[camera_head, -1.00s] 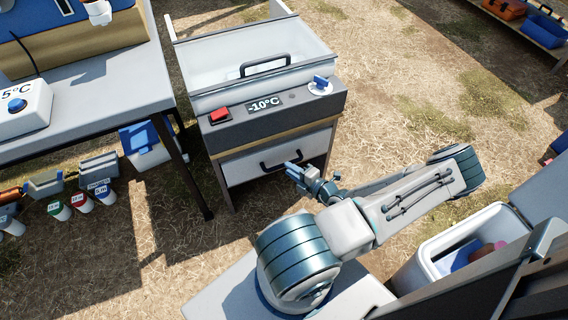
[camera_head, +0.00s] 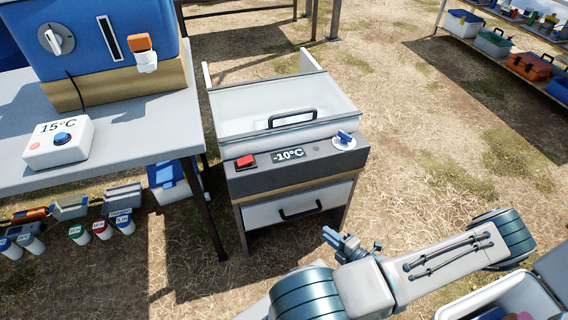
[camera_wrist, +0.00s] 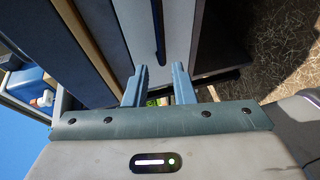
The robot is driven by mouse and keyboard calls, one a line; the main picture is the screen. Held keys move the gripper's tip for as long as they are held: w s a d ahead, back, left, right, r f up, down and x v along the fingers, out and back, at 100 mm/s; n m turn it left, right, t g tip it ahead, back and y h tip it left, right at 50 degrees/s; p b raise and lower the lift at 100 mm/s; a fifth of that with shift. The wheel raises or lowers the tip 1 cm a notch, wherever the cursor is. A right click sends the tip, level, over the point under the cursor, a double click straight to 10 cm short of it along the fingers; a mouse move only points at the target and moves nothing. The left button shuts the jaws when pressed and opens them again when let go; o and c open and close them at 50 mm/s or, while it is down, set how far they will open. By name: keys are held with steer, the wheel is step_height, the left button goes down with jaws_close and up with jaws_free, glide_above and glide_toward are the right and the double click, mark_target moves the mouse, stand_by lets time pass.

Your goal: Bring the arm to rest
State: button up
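My arm reaches across the lower right in the head view, bent, with my gripper (camera_head: 329,236) in front of the freezer unit. In the wrist view the two blue fingers of my gripper (camera_wrist: 158,82) stand apart with nothing between them. They point toward the drawer front and its dark handle (camera_wrist: 160,35). In the head view the freezer (camera_head: 288,174) shows "-10°C", a red button, a blue-and-white knob and a glass lid with a black handle. Its lower drawer (camera_head: 315,200) looks shut, and my gripper is apart from its handle.
A table (camera_head: 120,150) at left bears a blue machine (camera_head: 85,45) and a white "15°C" box (camera_head: 60,142). Bottles and bins hang below it. A white bin (camera_head: 510,298) sits at lower right. Shelves (camera_head: 490,45) stand at the far right. Dry grass between is open.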

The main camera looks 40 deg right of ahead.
steer(key=w+a+r+n+g+y+p, duration=0.25)
steer(key=a+r+n+g+p, duration=0.2)
steer(key=r+n, duration=0.65)
steer(key=w+a+r+n+g+y+p, duration=0.25)
steer(key=a+r+n+g+p, duration=0.2)
steer(key=r+n, duration=0.65)
steer(key=w+a+r+n+g+y+p, duration=0.3)
steer(key=r+n+g+p, duration=0.4)
steer(key=r, duration=0.6)
steer(key=s+a+r+n+t+h+p, duration=0.1)
steer(key=a+r+n+h+p, duration=0.2)
steer(key=r+n, duration=0.5)
steer(key=s+a+r+n+t+h+p, duration=0.1)
steer(key=a+r+n+h+p, duration=0.2)
steer(key=r, duration=1)
steer(key=s+a+r+n+t+h+p, duration=0.1)
steer(key=s+a+r+n+h+p, duration=0.1)
steer(key=a+r+n+p, duration=0.4)
steer(key=a+r+n+h, duration=0.1)
steer(key=a+r+n, duration=0.2)
steer(key=r+n, duration=0.2)
steer(key=shift+r+n, duration=0.2)
steer(key=shift+n, duration=1.2)
steer(key=shift+s, duration=0.1)
